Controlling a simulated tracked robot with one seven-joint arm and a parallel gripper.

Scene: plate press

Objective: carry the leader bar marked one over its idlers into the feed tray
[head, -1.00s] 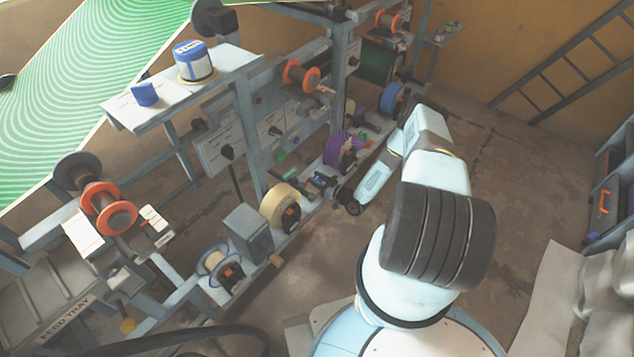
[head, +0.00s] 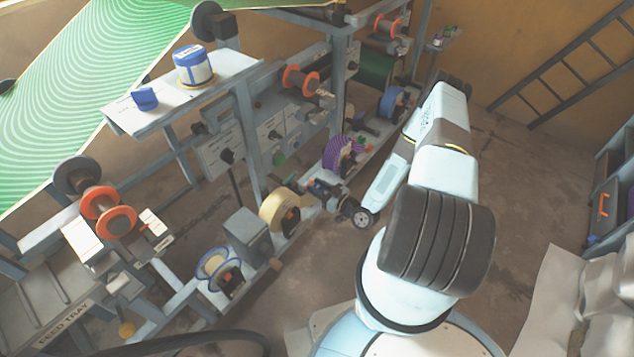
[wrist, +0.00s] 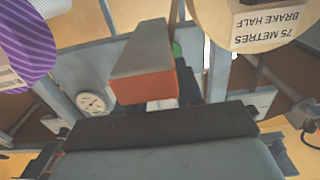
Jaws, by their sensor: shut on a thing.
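My gripper (head: 322,190) is low beside the machine's lower rail, close to the cream roll (head: 280,210). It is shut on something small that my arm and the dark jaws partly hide. In the wrist view a grey block with an orange-red end (wrist: 145,85) stands in front of the dark gripper body. I cannot tell whether it is the leader bar, and I read no number on it. The feed tray (head: 62,320) is at the lower left, well apart from my gripper. An orange-flanged idler (head: 108,214) stands above it, and another orange-flanged idler (head: 300,79) is further back.
The purple-striped roll (head: 342,154) and blue roll (head: 393,101) are further along the rail. A blue-rimmed spool (head: 218,268) and grey box (head: 247,235) stand towards the tray. A shelf (head: 215,82) holds a blue-lidded tub. The floor to the right is mostly clear.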

